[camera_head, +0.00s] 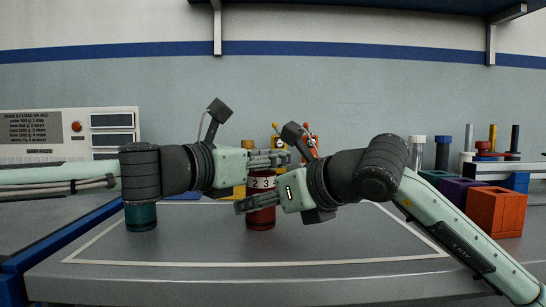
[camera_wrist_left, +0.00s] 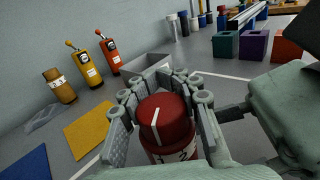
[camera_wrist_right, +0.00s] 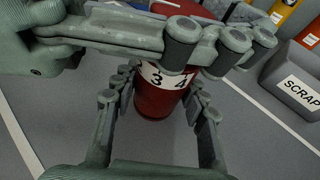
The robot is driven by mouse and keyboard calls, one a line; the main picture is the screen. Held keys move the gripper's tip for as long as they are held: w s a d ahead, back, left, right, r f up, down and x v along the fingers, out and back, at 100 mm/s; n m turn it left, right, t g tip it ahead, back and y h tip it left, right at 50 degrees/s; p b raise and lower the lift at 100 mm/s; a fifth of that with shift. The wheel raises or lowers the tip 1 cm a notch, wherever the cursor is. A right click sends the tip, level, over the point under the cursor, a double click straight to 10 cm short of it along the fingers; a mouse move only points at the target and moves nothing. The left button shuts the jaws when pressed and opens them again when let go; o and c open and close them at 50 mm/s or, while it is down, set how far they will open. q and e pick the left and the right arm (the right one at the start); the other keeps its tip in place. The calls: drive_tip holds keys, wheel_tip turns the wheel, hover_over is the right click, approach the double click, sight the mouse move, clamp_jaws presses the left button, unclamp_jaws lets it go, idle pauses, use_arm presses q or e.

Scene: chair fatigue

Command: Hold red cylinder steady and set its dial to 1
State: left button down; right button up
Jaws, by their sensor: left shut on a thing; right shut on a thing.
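The red cylinder (camera_head: 261,218) stands upright on the table, with a white band of digits; 2 and 3 show in the head view, 3 and 4 in the right wrist view. Its red top dial (camera_wrist_left: 165,118) carries a white line whose near end lies near the 2, though the exact setting is unclear. My left gripper (camera_head: 280,158) is shut around the dial from the left. My right gripper (camera_head: 244,204) is shut around the cylinder body (camera_wrist_right: 158,103) below the band. A left finger hides part of the top in the right wrist view.
A teal cylinder (camera_head: 141,217) stands under my left arm. The front of the table is clear.

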use_arm(q)
drive_tip(key=shift+s+d+m+g+h, duration=0.1)
drive_tip(key=shift+m+g+h, duration=0.3)
drive_tip(key=shift+g, duration=0.1)
use_arm(e)
drive_tip(key=shift+f, duration=0.15)
use_arm(q)
drive_tip(key=c, duration=1.1)
unclamp_jaws()
drive_tip(key=shift+o, duration=0.2)
drive_tip(key=v, duration=1.2)
drive_tip(key=shift+s, duration=0.1)
use_arm(e)
drive_tip(key=o, duration=1.5)
drive_tip(key=shift+o, duration=0.2)
